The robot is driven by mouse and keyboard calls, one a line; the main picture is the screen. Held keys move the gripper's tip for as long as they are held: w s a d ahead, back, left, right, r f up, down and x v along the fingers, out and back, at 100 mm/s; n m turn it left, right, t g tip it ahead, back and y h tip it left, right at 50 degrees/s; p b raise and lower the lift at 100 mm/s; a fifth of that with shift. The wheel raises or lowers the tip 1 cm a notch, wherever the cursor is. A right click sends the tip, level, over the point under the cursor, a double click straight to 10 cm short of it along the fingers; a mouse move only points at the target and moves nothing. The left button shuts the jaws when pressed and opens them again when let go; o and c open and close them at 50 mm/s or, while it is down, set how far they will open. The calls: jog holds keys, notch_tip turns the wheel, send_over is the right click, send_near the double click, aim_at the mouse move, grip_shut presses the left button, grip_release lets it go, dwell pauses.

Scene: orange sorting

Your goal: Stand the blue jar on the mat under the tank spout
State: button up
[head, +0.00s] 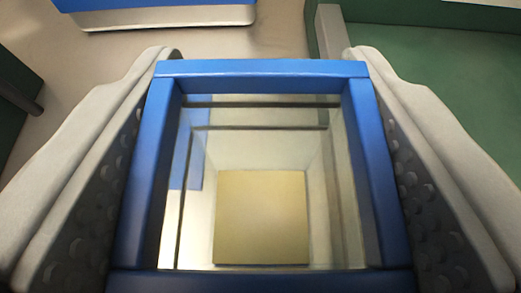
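The blue jar (262,68) fills the middle of the head view. It has a thick square blue rim and clear glass-like walls, and I look down through its open top. A yellowish square shows at its bottom; I cannot tell if that is the jar's floor or something in or under it. My gripper (262,54) has one pale finger with a dark dimpled pad on each side of the jar, and it is shut on it. No tank spout or mat can be made out. How high the jar is held cannot be told.
A blue thing with a pale lower edge (160,17) lies at the top left. A green surface with a grey edge (450,85) is at the right. A dark green thing (14,95) is at the left edge. Bare beige surface (285,35) shows between them.

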jog(key=shift+f, duration=1.2)
jog(key=o, duration=1.2)
jog(key=shift+f, duration=0.15)
jog(key=shift+s+r, duration=0.35)
jog(key=shift+s, duration=0.1)
jog(key=v, duration=1.1)
